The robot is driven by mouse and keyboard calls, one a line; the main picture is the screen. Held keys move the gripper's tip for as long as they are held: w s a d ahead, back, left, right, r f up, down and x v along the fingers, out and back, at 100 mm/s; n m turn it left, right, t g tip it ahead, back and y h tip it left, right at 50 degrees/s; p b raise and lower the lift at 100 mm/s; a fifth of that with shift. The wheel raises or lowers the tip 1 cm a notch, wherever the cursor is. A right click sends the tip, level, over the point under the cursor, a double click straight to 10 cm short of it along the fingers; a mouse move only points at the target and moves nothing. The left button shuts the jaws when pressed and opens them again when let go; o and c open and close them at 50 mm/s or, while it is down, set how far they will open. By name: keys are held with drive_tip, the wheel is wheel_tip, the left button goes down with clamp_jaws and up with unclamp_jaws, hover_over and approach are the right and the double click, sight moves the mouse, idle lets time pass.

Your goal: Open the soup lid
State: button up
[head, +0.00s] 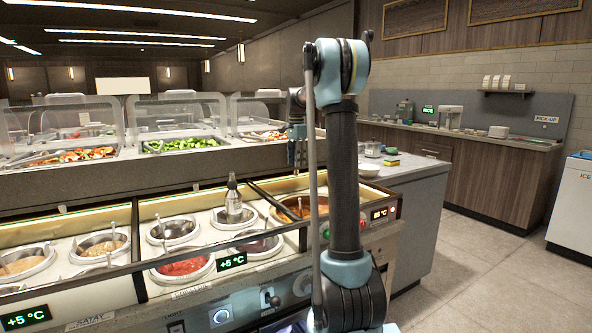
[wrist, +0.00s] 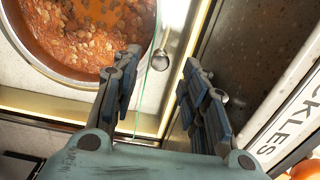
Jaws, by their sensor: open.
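The soup well (head: 290,211), with orange-brown soup, is right of the sauce wells in the head view, partly hidden by my arm. In the wrist view its round pot (wrist: 88,77) of chunky soup is at upper left. A thin greenish edge (wrist: 150,75), seemingly of a clear lid, runs beside the pot. A small round metal knob (wrist: 159,61) shows beside that edge. My gripper (wrist: 161,56) is open and empty. The knob appears between its fingertips in the wrist view; I see no contact and cannot judge the height gap. In the head view my gripper (head: 297,162) is above the well.
Several sauce wells with spoons are further left. Clear guards (head: 180,112) cover the salad trays behind. A pickles label (wrist: 285,138) is at right in the wrist view. The grey counter (head: 405,172) is right of my arm.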

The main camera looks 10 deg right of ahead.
wheel_tip(320, 180, up, 8)
idle(0.4)
drive_tip(key=shift+f, duration=0.1)
